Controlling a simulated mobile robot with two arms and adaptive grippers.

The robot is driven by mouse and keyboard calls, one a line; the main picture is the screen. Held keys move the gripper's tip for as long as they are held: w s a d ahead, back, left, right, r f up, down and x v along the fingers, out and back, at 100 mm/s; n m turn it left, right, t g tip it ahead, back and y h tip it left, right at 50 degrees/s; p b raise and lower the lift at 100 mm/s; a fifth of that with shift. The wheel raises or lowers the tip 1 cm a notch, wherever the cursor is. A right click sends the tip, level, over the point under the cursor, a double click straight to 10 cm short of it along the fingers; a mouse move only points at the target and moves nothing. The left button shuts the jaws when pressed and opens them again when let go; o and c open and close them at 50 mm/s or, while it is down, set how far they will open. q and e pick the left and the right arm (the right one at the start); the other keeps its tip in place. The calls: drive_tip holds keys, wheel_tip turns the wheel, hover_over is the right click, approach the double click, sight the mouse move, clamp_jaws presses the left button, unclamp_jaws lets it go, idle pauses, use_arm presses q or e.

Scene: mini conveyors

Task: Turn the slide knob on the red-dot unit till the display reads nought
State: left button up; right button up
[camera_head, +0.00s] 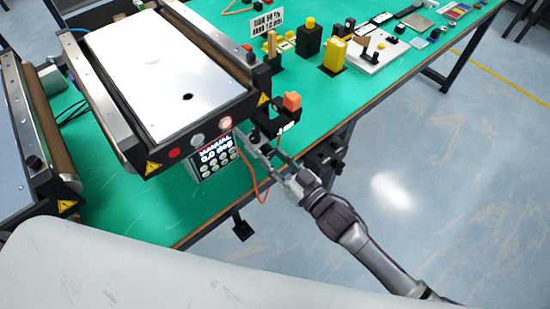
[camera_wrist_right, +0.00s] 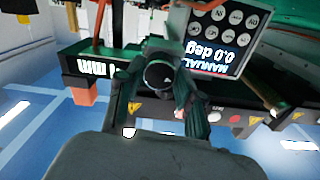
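The unit with a red dot (camera_head: 174,153) on its front edge is the conveyor with the white plate (camera_head: 165,75). At its front right corner is a dark slide with an orange block (camera_head: 292,101) and a small lit display (camera_head: 287,127). In the right wrist view this display (camera_wrist_right: 98,68) shows "mm" upside down; its digits are hidden. A round black knob (camera_wrist_right: 158,75) lies between the fingertips of my right gripper (camera_head: 262,146). The fingers stand apart on either side of it; I cannot tell whether they touch it. My left gripper is not in view.
A keypad panel (camera_head: 213,159) on the conveyor front reads "MANUAL 0.0 deg". An orange cable (camera_head: 249,172) hangs close to my right gripper. Black and yellow blocks (camera_head: 334,54) stand farther back on the green table (camera_head: 390,75). The floor to the right is clear.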

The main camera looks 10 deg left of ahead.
drive_tip(key=shift+c, duration=1.4)
drive_tip(key=shift+n, duration=0.3)
drive_tip(key=shift+n, duration=2.6)
drive_tip(key=o, duration=1.2)
drive_tip(key=shift+c, duration=0.2)
